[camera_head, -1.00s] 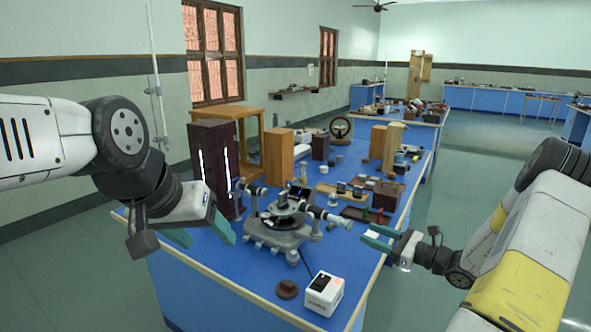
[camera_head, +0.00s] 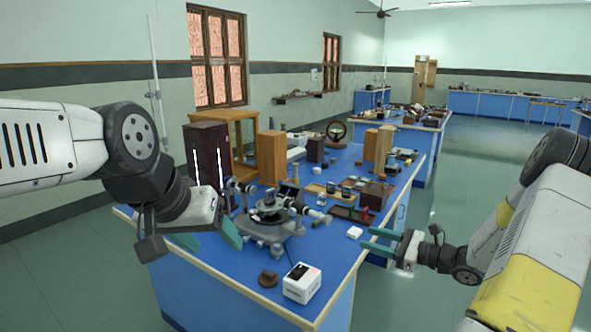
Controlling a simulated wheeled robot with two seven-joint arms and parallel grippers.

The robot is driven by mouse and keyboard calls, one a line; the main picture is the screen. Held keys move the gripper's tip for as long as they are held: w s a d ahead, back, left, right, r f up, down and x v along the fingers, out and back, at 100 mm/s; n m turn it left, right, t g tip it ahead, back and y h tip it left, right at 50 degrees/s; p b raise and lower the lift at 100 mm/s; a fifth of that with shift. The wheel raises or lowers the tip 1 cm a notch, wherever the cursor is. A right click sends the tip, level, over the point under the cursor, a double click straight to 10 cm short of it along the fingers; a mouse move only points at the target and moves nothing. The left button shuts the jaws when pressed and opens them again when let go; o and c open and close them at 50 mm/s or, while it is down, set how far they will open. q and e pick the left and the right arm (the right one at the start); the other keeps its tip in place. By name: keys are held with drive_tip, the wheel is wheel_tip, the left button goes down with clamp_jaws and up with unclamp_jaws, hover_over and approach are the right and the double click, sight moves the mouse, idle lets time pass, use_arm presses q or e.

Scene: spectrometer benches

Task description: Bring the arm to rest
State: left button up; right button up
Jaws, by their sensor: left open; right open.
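My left gripper (camera_head: 208,238) is open and empty, held over the left front edge of the blue bench (camera_head: 215,262). Its arm comes in from the left, and its fingers are left of the spectrometer (camera_head: 268,218). My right gripper (camera_head: 370,240) is open and empty, pointing left near the bench's right edge. A small white block (camera_head: 354,232) lies on the bench just above and left of its fingertips, with a visible gap. The spectrometer stands upright on the bench between the two grippers, apart from both.
A white box (camera_head: 301,283) and a brown round piece (camera_head: 268,278) sit at the near bench corner. A dark tall cabinet (camera_head: 207,160) stands behind my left gripper. Wooden boxes and small parts crowd the bench farther back. Open floor (camera_head: 470,190) lies to the right.

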drive_tip(key=s+a+r+n+g+h, duration=0.3)
drive_tip(key=s+a+r+n+g, duration=0.55)
drive_tip(key=s+a+n, duration=0.25)
drive_tip(key=s+d+r+n+t+h, duration=0.1)
drive_tip(key=s+r+n+t+h, duration=0.1)
drive_tip(key=s+r+n+h, duration=0.2)
drive_tip(key=s+d+r+n+t+h, duration=0.2)
drive_tip(key=s+r+n+h, duration=0.3)
drive_tip(key=s+n, duration=0.3)
drive_tip(key=s+r, duration=0.1)
drive_tip(key=s, duration=0.2)
drive_tip(key=shift+s+t, duration=0.2)
drive_tip(key=shift+t, duration=0.15)
drive_tip(key=shift+a, duration=0.1)
idle(0.4)
